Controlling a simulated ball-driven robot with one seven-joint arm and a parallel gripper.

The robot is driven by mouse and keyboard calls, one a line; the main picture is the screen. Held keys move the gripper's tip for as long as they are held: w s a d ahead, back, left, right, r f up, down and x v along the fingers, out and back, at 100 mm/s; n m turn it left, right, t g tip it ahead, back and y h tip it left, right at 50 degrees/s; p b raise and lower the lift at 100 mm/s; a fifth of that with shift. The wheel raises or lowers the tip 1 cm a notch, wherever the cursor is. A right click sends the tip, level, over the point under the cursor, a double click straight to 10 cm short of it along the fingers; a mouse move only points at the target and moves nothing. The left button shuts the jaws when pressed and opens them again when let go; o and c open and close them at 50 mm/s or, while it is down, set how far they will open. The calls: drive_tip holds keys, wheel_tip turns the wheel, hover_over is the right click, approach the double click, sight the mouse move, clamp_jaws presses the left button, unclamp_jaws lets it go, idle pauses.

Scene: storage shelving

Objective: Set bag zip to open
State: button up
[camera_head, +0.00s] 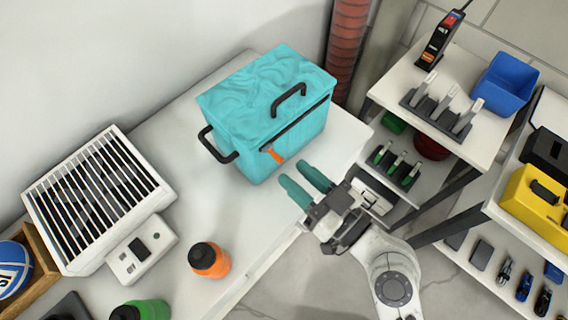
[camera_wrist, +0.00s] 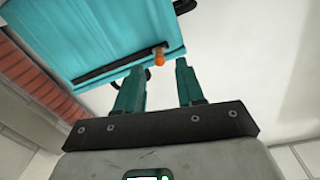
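A turquoise bag (camera_head: 262,110) with black handles stands on the white table. A dark zip line (camera_head: 300,128) runs along its front face under the lid. An orange zip pull (camera_head: 275,155) hangs at the left end of that line. In the wrist view the bag (camera_wrist: 100,35) fills the upper left, and the orange pull (camera_wrist: 159,56) shows just beyond and between my fingertips. My gripper (camera_head: 300,179) has teal fingers, is open and empty, and is in front of the bag, apart from it. It also shows in the wrist view (camera_wrist: 160,80).
An orange bottle (camera_head: 209,260) and a green bottle (camera_head: 140,311) stand on the white table (camera_head: 185,190). A white slatted heater-like box (camera_head: 98,198) is at left. A shelf (camera_head: 455,105) with a blue bin (camera_head: 503,84) is at right.

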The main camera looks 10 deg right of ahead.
drive_tip(key=shift+b+v, duration=0.7)
drive_tip(key=shift+v, duration=1.75)
drive_tip(key=s+d+f+g+h+p, duration=0.2)
drive_tip(key=d+f+g+h+p, duration=0.15)
drive_tip(key=f+g, duration=0.5)
drive_tip(key=s+d+f+m+g+h, duration=0.2)
drive_tip(key=s+d+h, duration=0.1)
drive_tip(key=d, duration=0.3)
drive_tip(key=s+d+f+m+g+h, duration=0.2)
drive_tip(key=s+d+f+g+h, duration=0.1)
drive_tip(key=s+d, duration=0.3)
drive_tip(key=shift+d+f+m+p, duration=0.2)
drive_tip(key=shift+d+m+p, duration=0.1)
drive_tip(key=shift+d+p, duration=0.25)
drive_tip(key=shift+s+g+h, duration=0.1)
drive_tip(key=shift+g+h, duration=0.15)
